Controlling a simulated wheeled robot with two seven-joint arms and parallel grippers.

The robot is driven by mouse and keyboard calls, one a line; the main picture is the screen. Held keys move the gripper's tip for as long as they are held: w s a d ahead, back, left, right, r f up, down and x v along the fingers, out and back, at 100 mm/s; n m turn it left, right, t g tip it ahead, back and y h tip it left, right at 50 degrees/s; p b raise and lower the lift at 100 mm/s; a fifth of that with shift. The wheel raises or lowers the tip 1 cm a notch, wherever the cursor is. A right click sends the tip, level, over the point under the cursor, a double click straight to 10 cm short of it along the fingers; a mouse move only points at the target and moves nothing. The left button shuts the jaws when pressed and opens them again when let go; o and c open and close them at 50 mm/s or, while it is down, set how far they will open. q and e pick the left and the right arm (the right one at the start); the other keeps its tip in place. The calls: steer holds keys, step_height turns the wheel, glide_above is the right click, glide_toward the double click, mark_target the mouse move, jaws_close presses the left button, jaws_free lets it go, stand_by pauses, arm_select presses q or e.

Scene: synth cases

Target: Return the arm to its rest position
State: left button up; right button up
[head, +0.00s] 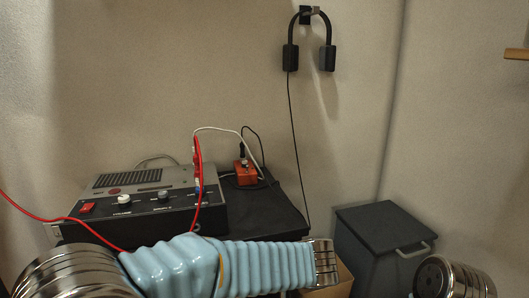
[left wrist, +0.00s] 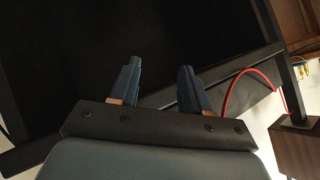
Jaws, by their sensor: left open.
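My left arm (head: 220,264), in a light blue ribbed sleeve, stretches across the bottom of the head view from the left. Its metal end (head: 323,262) is in front of the black table's front right corner, and the gripper itself cannot be made out there. In the left wrist view my left gripper (left wrist: 159,68) has its two dark blue fingers apart, with nothing between them. A large dark surface fills the view behind the fingers; I cannot tell how far off it is. My right gripper is not in view.
A red cable (head: 30,213) droops across the left. A cardboard box (head: 338,284) and dark lidded bin (head: 380,245) stand right. Headphones (head: 290,57) hang on the wall.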

arm_select(q)
steer(key=s+a+f+m+g+h, duration=0.2)
steer(key=s+f+g+h, duration=0.15)
steer(key=f, duration=1.05)
steer(key=s+a+f+m+g+h, duration=0.1)
steer(key=s+f+m+g+h, duration=0.2)
steer(key=f, duration=1)
steer(key=s+a+f+n+h, duration=0.4)
steer(key=s+f+h, duration=0.2)
steer(key=s+f, duration=0.65)
step_height(320, 180, up, 12)
steer(key=w+p, duration=0.1)
steer(key=p, duration=1.2)
steer(key=shift+w+d+f+p, duration=0.2)
steer(key=shift+w+d+p, duration=0.15)
steer(key=shift+t+h, duration=0.25)
steer(key=shift+a, duration=0.1)
